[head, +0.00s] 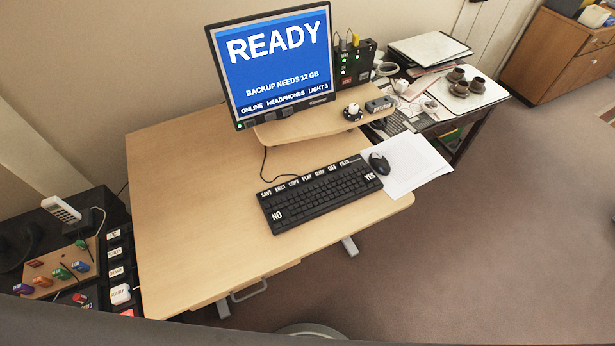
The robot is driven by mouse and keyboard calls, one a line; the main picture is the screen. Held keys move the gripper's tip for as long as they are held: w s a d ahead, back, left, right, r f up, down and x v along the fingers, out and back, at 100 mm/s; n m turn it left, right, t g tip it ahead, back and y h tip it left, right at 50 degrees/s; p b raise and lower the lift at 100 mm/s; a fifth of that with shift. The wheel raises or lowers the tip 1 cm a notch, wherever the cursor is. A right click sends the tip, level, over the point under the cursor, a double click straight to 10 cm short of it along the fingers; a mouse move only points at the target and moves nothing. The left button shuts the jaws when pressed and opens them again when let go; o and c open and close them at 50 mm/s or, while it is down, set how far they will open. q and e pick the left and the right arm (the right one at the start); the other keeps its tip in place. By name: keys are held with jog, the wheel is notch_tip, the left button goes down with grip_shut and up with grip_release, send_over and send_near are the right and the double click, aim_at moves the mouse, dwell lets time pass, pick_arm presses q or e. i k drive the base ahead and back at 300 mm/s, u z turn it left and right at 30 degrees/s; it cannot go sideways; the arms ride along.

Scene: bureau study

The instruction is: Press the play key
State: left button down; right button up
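A black keyboard (318,197) lies on the wooden desk, tilted in the picture. A row of white-labelled keys runs along its far edge, and the play key (307,177) is near the middle of that row, between a key labelled COPY (293,182) and one that seems to read BURN. Larger labels NO (277,215) and YES (370,177) mark its near left and right ends. The monitor (277,62) shows READY, "BACKUP NEEDS 12 GB" and "ONLINE HEADPHONES LIGHT 3" on blue. Neither of my grippers is in view.
A black mouse (379,163) sits on white paper (412,165) right of the keyboard. The desk (180,210) is bare to the left. A raised shelf (310,127) stands behind the keyboard. A dark unit with coloured knobs (62,272) is at lower left, and a cluttered side table at right.

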aim_at(309, 178)
jog(key=k, duration=0.5)
jog(key=z, duration=1.6)
jog(key=i, duration=2.75)
jog(key=u, duration=3.25)
